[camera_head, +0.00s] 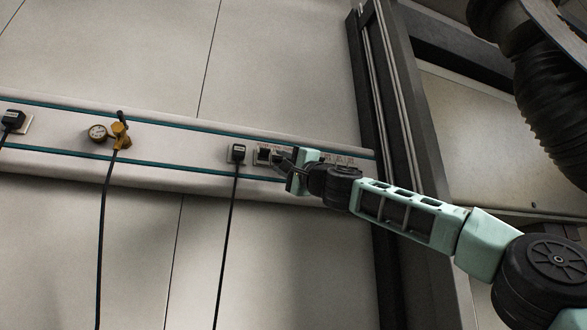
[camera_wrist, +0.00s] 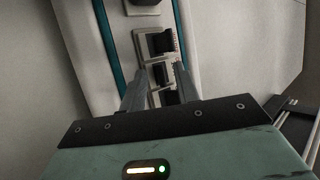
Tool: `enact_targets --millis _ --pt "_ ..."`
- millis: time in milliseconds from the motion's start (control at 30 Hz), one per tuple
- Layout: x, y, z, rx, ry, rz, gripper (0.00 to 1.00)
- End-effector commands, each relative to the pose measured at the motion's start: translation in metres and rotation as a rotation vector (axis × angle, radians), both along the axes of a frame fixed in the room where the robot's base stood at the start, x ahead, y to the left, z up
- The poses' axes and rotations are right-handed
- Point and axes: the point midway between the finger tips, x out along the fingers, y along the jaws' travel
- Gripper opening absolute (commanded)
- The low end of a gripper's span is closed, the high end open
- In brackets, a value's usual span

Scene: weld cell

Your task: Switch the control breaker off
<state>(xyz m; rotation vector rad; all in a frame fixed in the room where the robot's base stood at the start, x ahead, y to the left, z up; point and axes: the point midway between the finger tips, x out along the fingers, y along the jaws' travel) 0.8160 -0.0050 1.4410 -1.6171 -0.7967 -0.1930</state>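A row of small dark breakers is set in the white wall rail. In the head view one breaker (camera_head: 264,155) shows just left of my gripper (camera_head: 283,160); my gripper covers those further right. In the wrist view an upper breaker (camera_wrist: 160,42) sits beyond the fingertips, with small red lettering beside it. Another breaker (camera_wrist: 158,74) shows between the fingers of my gripper (camera_wrist: 162,78), and a dark part lies lower, partly hidden by my gripper. The fingers are apart with nothing held. I cannot read which is the control breaker, its lever position, or whether a finger touches it.
The wall rail (camera_head: 195,165) has teal stripes. A black plug (camera_head: 237,153) with a hanging cable is left of the breakers. A yellow valve (camera_head: 120,133) and gauge (camera_head: 97,132) are further left. A dark frame post (camera_head: 385,130) stands to the right.

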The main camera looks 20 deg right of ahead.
Motion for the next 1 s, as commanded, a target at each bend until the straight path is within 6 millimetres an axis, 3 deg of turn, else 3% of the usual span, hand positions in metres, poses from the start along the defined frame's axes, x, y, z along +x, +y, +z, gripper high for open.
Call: enact_targets --millis 167,1000 --pt "-0.011 -0.007 -0.013 0.0 0.0 -0.002 0.31" --pt "-0.108 -0.057 -0.082 0.0 0.0 -0.004 0.31"
